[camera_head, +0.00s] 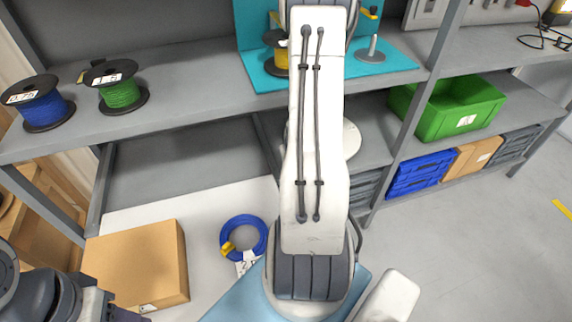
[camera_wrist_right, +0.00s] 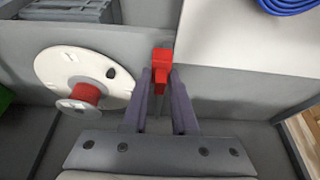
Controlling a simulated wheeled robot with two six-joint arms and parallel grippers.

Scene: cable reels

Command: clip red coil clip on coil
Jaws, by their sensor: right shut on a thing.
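The red coil clip (camera_wrist_right: 162,59) is between the fingertips of my right gripper (camera_wrist_right: 161,75) in the right wrist view. The gripper is shut on it and holds it pointing away. In the head view my right arm hides the right gripper and the clip. A blue coil (camera_head: 243,238) lies on the white surface, left of my right arm, with a yellow clip (camera_head: 228,247) on its left side. Part of a blue coil (camera_wrist_right: 292,4) also shows at the upper right of the right wrist view, apart from the clip. My left gripper (camera_head: 118,312) is cut off at the lower left.
A cardboard box (camera_head: 140,264) stands left of the coil. A white reel with a red core (camera_wrist_right: 84,92) is left of my right gripper. Blue (camera_head: 43,106) and green (camera_head: 120,93) reels sit on the upper shelf. A green bin (camera_head: 460,107) is at the right.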

